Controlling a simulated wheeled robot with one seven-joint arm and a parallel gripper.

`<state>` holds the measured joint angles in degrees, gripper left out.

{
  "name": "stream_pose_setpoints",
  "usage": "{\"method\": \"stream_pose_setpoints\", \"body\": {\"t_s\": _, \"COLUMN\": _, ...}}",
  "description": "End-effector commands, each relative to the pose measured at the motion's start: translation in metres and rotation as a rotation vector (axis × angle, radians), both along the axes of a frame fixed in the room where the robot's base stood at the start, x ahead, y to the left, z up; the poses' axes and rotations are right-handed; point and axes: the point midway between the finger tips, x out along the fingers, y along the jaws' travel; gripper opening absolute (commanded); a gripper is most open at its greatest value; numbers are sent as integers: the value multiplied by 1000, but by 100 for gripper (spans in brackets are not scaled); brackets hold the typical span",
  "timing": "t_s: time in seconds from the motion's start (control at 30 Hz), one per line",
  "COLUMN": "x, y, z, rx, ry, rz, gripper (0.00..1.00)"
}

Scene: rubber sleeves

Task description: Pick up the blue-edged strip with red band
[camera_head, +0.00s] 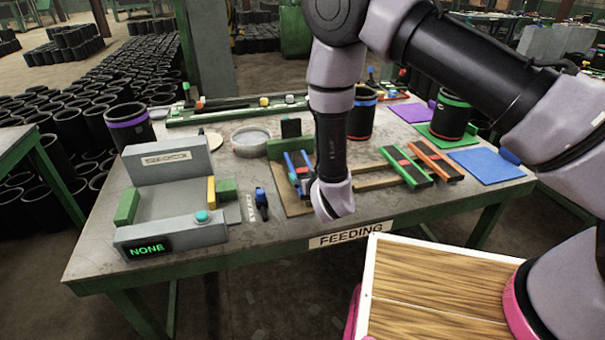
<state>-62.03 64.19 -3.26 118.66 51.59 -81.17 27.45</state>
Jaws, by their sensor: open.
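The blue-edged strip (291,163) lies on a brown board (291,204) at the middle of the table. Its dark middle and a bit of its red band show, and my wrist hides its right and near parts. My arm comes down just right of it. My gripper (304,187) is a small dark shape at the wrist's left side, open, close to the strip's near end. Its fingertips are hard to make out, and I cannot tell whether they touch the strip.
A green-edged strip (406,166) and an orange-edged strip (436,160), both with red bands, lie to the right. A grey device (170,235) reading "NONE" stands left. Blue-ringed (361,117) and green-ringed (450,118) black sleeves stand behind.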

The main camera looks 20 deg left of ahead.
Motion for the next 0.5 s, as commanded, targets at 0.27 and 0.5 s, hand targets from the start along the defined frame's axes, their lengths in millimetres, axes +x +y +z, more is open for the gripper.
{"method": "stream_pose_setpoints", "body": {"t_s": 0.27, "x": 30, "y": 19, "z": -16, "rx": -1, "ry": 0, "rz": -2, "gripper": 100}}
{"method": "stream_pose_setpoints", "body": {"t_s": 0.5, "x": 34, "y": 22, "z": -17, "rx": -1, "ry": 1, "rz": 0, "gripper": 100}}
